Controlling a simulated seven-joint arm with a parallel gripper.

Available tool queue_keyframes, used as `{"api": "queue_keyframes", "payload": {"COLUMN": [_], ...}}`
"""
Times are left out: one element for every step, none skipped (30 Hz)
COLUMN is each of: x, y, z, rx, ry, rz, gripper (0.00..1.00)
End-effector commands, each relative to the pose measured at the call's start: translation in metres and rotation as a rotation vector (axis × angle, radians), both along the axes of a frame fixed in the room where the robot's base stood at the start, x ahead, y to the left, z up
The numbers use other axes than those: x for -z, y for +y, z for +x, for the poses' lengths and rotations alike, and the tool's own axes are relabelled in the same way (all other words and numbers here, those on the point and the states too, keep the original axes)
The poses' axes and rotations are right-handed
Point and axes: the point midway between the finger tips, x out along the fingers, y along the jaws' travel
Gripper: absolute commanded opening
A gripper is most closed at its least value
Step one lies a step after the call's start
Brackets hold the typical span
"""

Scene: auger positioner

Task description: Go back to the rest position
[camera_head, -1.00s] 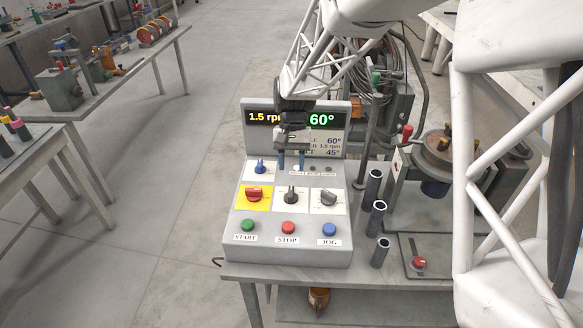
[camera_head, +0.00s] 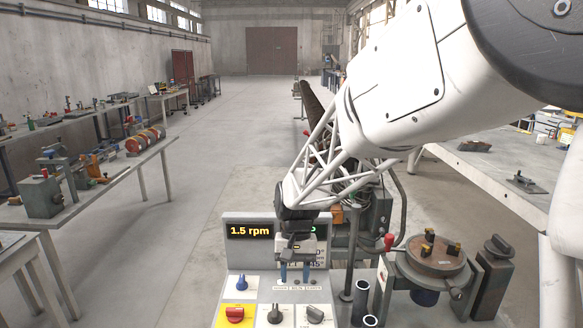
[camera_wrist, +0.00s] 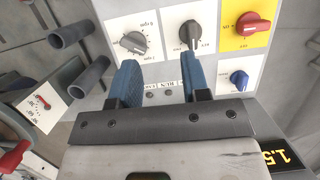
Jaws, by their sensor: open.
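My gripper (camera_head: 295,274) hangs in front of the display of the control box (camera_head: 262,272) in the head view. Its two blue-tipped fingers are apart with nothing between them. In the wrist view the open fingers (camera_wrist: 158,75) point toward the panel's knobs, seemingly clear of them. The display (camera_head: 250,231) reads 1.5 rpm; its right part is hidden behind my gripper. The panel carries a red knob on yellow (camera_head: 235,314), a black knob (camera_head: 274,314), a grey knob (camera_head: 314,314) and a blue knob (camera_head: 241,283).
A round rotary table (camera_head: 436,256) with yellow-topped blocks stands right of the control box. Dark tubes (camera_head: 361,291) and an upright post stand between them. A bench with tools (camera_head: 95,190) is at the left. Open floor (camera_head: 200,200) lies between the bench and the control box.

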Motion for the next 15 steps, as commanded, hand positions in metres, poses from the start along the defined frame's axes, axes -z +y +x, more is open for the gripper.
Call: {"api": "queue_keyframes", "payload": {"x": [-0.009, -0.013, -0.018, -0.022, -0.025, -0.029, -0.033, -0.036, -0.040, -0.044, -0.047, -0.051, -0.054, -0.056, -0.059], "y": [-0.009, -0.013, -0.020, -0.024, -0.029, -0.034, -0.039, -0.043, -0.049, -0.053, -0.057, -0.062, -0.066, -0.070, -0.076], "z": [-0.007, -0.012, -0.017, -0.021, -0.026, -0.031, -0.036, -0.040, -0.046, -0.051, -0.055, -0.062, -0.066, -0.071, -0.078], "rx": [0.003, 0.002, 0.004, 0.004, 0.005, 0.006, 0.005, 0.006, 0.008, 0.008, 0.009, 0.009, 0.011, 0.011, 0.011], "ry": [-0.019, -0.029, -0.042, -0.052, -0.062, -0.075, -0.085, -0.095, -0.107, -0.118, -0.127, -0.141, -0.152, -0.161, -0.174], "rz": [0.003, 0.005, 0.006, 0.007, 0.008, 0.010, 0.011, 0.012, 0.013, 0.014, 0.014, 0.015, 0.016, 0.016, 0.016], "gripper": [0.43, 0.43, 0.43, 0.43, 0.43, 0.43, 0.43, 0.43, 0.43, 0.43, 0.43, 0.43, 0.43, 0.43, 0.43]}}
